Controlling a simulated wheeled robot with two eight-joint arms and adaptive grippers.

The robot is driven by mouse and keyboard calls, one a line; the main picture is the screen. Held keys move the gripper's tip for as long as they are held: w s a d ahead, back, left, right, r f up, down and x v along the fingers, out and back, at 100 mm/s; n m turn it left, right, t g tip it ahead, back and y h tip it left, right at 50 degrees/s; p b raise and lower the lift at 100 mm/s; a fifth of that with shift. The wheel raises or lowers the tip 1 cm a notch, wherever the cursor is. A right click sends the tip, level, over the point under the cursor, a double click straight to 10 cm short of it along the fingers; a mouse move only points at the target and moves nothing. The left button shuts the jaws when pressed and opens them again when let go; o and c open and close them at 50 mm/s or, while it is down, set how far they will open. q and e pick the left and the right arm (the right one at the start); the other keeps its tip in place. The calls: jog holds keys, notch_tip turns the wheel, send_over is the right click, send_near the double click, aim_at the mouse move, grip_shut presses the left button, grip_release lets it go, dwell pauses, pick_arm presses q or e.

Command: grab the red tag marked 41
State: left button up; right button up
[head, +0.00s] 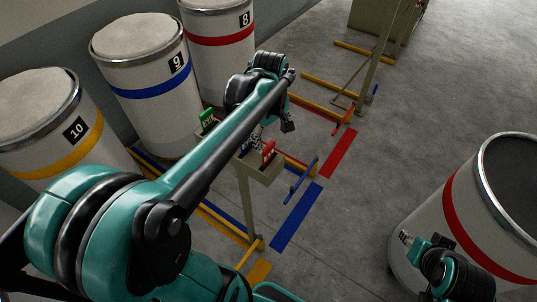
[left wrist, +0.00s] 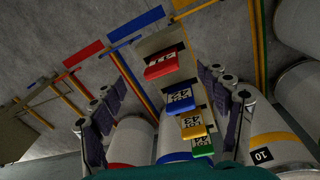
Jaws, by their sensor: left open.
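The red tag (left wrist: 162,65) hangs at the far end of a row of coloured tags in the left wrist view. Its number label is turned and hard to read. In the head view the red tag (head: 268,151) stands up at the front of a small beige holder (head: 265,174). My left gripper (head: 272,130) is open above the holder; the left wrist view shows its two fingers (left wrist: 168,88) wide apart, on either side of the tag row, holding nothing. My right arm shows at lower right of the head view; its fingers cannot be made out.
Blue (left wrist: 180,98), yellow (left wrist: 193,126) and green (left wrist: 202,146) tags sit close beside the red one. White drums numbered 8, 9 (head: 150,85) and 10 (head: 55,125) stand behind the holder. A red-banded drum (head: 455,215) stands at right.

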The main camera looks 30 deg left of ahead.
aim_at(268, 145)
pick_arm(q)
jog(key=shift+w+a+f+n+g, duration=0.2)
jog(key=shift+w+a+n, duration=0.25)
jog(key=shift+n, duration=0.1)
jog(key=shift+w+a+f+n+g, duration=0.2)
jog(key=shift+w+a+n, duration=0.1)
jog(key=shift+a+n, duration=0.2)
jog(key=shift+w+a+f+n, duration=0.1)
jog(key=shift+f+n, duration=0.15)
notch_tip(268, 145, down, 7)
jog(key=shift+f, duration=0.15)
jog(key=c, duration=1.2)
